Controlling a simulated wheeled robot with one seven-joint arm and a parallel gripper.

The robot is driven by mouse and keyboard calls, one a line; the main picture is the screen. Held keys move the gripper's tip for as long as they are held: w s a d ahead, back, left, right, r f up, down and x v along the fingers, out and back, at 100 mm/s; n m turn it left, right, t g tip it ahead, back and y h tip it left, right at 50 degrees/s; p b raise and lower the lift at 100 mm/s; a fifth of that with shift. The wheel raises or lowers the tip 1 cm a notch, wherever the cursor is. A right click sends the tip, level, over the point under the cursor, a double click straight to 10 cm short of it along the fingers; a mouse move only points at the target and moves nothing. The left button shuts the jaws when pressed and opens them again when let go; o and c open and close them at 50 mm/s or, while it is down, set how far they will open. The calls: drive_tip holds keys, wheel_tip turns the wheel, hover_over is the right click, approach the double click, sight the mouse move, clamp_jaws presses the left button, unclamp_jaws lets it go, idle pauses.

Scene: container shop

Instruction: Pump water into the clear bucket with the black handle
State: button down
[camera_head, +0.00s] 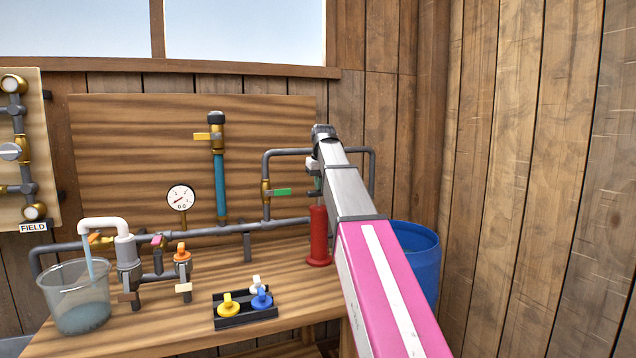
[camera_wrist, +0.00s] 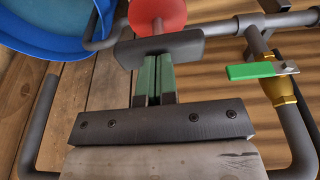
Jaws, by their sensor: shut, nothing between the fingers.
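The clear bucket (camera_head: 62,303) stands at the left end of the bench with some water in it. A thin stream of water (camera_head: 88,264) falls into it from the white spout (camera_head: 103,223). I cannot make out a black handle on it. The red pump (camera_head: 319,236) stands upright at the right of the bench, with a dark crossbar handle (camera_wrist: 187,47) close above its top. My gripper (camera_wrist: 153,62), with green fingers, is shut and empty. It points down at the crossbar, its fingertips at or very near the bar; contact cannot be told.
A blue barrel (camera_head: 420,262) stands right of the bench. Grey pipes run along the back, with a green-lever valve (camera_head: 282,192) beside my gripper and a gauge (camera_head: 181,198). A black tray (camera_head: 246,317) holds coloured valve knobs. The bench middle is fairly clear.

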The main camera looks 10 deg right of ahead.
drive_tip(key=shift+f, duration=0.6)
drive_tip(key=shift+r, duration=3.3)
drive_tip(key=shift+f, duration=0.1)
drive_tip(key=shift+f, duration=3.2)
drive_tip(key=shift+r, duration=3.25)
